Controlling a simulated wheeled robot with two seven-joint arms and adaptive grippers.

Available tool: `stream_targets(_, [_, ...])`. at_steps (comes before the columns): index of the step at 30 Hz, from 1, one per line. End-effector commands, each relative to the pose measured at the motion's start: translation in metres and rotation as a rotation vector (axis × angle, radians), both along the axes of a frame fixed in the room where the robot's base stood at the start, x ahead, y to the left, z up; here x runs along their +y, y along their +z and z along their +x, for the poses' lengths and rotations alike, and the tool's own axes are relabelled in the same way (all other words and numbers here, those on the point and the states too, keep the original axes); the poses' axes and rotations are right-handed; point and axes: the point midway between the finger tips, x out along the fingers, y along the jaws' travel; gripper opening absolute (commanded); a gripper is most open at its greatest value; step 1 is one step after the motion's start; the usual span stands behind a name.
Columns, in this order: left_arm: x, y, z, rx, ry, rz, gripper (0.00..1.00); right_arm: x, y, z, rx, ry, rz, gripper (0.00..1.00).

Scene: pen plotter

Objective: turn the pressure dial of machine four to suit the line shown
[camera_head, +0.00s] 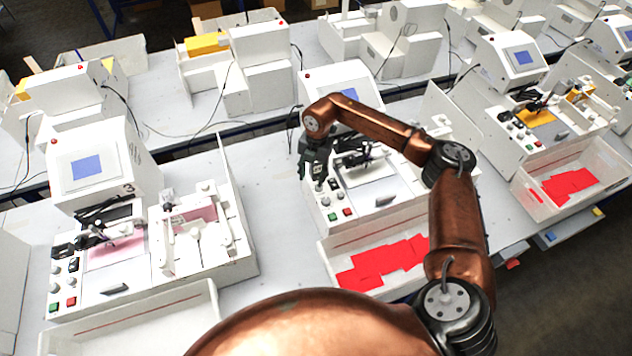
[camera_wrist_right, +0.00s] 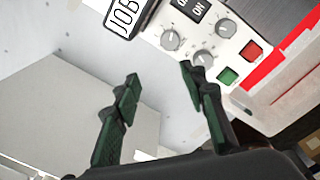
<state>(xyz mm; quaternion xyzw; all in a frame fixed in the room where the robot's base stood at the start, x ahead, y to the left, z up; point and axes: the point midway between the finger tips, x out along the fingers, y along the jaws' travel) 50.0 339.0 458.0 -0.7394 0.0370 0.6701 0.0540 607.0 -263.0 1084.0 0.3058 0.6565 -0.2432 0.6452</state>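The middle machine (camera_head: 312,90), behind my right arm, has a white control panel with dials, a red button (camera_head: 347,211) and a green button (camera_head: 332,216). Its number is not visible; the machine to its left (camera_head: 145,165) is marked 3. In the wrist view the panel shows an upper-left dial (camera_wrist_right: 170,40), a right dial (camera_wrist_right: 226,28) and a lower dial (camera_wrist_right: 204,58); I cannot read which sets pressure. My right gripper (camera_wrist_right: 159,75) is open and empty, its fingers near the panel's edge. It hangs over the panel's left side in the head view (camera_head: 315,172). My left gripper is not in view.
A tray with red sheets (camera_head: 383,262) stands in front of the middle machine. The blue screen (camera_head: 341,127) is partly hidden by my arm. Bare white table (camera_head: 272,205) lies between the two machines. Another machine (camera_head: 510,62) stands at right.

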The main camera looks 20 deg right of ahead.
Motion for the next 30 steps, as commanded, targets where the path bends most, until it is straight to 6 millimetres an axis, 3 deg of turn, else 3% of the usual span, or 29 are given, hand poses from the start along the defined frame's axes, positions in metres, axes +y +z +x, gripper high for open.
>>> stream_targets(2, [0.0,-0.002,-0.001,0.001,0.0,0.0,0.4,-0.018,0.005,0.002,0.014,-0.028,-0.058,0.39])
stream_targets(5, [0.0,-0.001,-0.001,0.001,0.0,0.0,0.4,-0.027,0.004,0.002,0.023,-0.044,-0.088,0.39])
stream_targets(19, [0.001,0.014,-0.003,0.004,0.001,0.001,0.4,-0.027,-0.06,0.001,0.025,-0.044,-0.087,0.39])
stream_targets(30, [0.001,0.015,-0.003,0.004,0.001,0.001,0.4,-0.028,-0.071,0.001,0.023,-0.045,-0.088,0.39])
